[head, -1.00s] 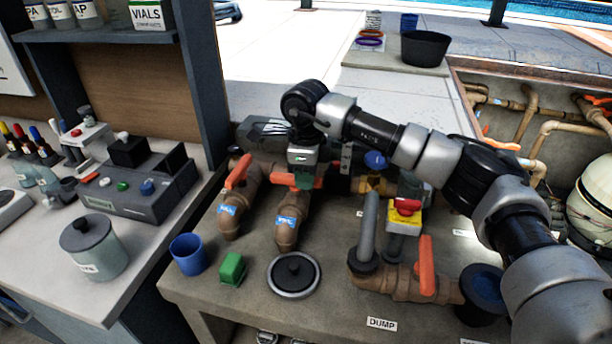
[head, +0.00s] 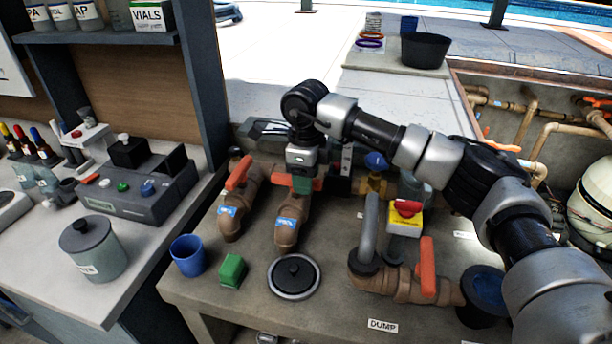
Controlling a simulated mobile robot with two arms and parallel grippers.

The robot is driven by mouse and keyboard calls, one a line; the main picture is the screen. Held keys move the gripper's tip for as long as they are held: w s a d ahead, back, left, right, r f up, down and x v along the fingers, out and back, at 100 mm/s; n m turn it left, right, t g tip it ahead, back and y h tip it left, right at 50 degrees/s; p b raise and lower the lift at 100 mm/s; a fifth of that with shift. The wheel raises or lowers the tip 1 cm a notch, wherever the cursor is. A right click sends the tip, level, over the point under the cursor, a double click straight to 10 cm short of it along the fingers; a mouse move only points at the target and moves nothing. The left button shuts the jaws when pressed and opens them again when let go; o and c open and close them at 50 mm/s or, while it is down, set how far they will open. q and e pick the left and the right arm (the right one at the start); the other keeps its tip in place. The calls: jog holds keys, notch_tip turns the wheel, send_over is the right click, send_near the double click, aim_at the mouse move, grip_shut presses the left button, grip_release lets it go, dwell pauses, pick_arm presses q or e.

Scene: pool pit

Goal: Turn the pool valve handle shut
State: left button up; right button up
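Two brown pipe valves with orange handles stand side by side at the back of the grey bench; each pipe has a blue label too small to read. The left valve's handle (head: 238,172) points up and to the right. The right valve's handle (head: 281,180) lies crosswise, partly hidden by my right gripper. My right gripper (head: 303,186) points down at this handle, with its fingertips at or very near it. I cannot tell whether the fingers are closed on it. My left gripper is out of view.
A third orange handle (head: 427,266) stands upright on the DUMP pipe. A yellow box with a red knob (head: 405,209) is behind it. A blue cup (head: 188,255), a green block (head: 231,270) and a round black lid (head: 294,276) occupy the bench front.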

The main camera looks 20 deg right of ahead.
notch_tip(320, 180, up, 11)
jog(key=b, duration=0.1)
dwell(0.6)
jog(key=shift+f, duration=0.1)
